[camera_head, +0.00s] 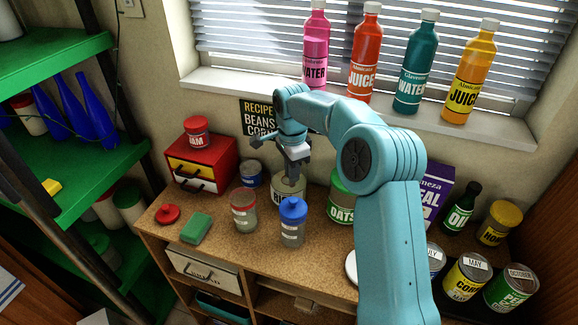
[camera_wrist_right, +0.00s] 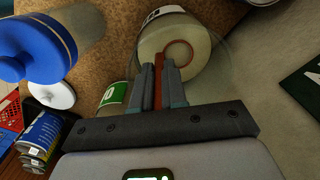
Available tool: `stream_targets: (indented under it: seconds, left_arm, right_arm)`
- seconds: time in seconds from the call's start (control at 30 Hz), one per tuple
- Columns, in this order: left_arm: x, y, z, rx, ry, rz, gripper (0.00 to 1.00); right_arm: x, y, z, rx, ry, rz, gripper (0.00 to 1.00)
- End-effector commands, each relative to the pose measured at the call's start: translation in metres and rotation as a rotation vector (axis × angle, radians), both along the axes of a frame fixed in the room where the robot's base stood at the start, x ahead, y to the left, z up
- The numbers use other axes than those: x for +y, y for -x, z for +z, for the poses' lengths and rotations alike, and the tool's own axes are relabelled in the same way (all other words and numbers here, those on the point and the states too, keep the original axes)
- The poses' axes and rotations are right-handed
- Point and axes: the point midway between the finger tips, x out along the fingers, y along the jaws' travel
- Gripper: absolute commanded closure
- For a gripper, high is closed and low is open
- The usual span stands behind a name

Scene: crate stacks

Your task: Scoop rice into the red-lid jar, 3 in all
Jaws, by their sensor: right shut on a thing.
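A red lid (camera_head: 168,214) lies on the counter at the left. A clear jar (camera_head: 244,214) with a reddish rim stands to its right; how much it holds is unclear. The rice container (camera_head: 289,194) stands behind, its label partly hidden. My right gripper (camera_head: 296,153) is just above its opening. In the right wrist view, the gripper (camera_wrist_right: 160,75) is shut on the reddish-brown handle of a scoop (camera_wrist_right: 158,92). The scoop's round orange-brown rim (camera_wrist_right: 179,44) shows within the mouth of the pale round container (camera_wrist_right: 205,40). My left gripper is out of view.
A blue-lid jar (camera_head: 292,226) stands close in front of the rice container. A green sponge (camera_head: 196,228), a dark blue can (camera_head: 251,173) and an oats jar (camera_head: 341,205) are nearby. Bottles (camera_head: 364,60) line the sill. A red drawer box (camera_head: 201,165) stands at the back left.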

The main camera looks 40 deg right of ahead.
Motion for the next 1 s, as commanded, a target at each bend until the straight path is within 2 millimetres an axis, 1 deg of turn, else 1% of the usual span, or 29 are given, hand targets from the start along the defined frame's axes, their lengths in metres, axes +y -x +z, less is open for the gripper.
stream_targets:
  seconds: [0.33,0.43,1.0]
  left_arm:
    - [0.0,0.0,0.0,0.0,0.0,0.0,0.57]
    - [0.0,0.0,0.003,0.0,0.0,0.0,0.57]
    - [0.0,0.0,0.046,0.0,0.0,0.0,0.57]
  right_arm:
    - [0.0,0.0,0.0,-0.001,0.0,0.0,1.0]
    - [0.0,0.0,0.003,-0.001,0.0,0.0,1.0]
    - [0.0,0.0,0.053,-0.001,0.0,0.0,1.0]
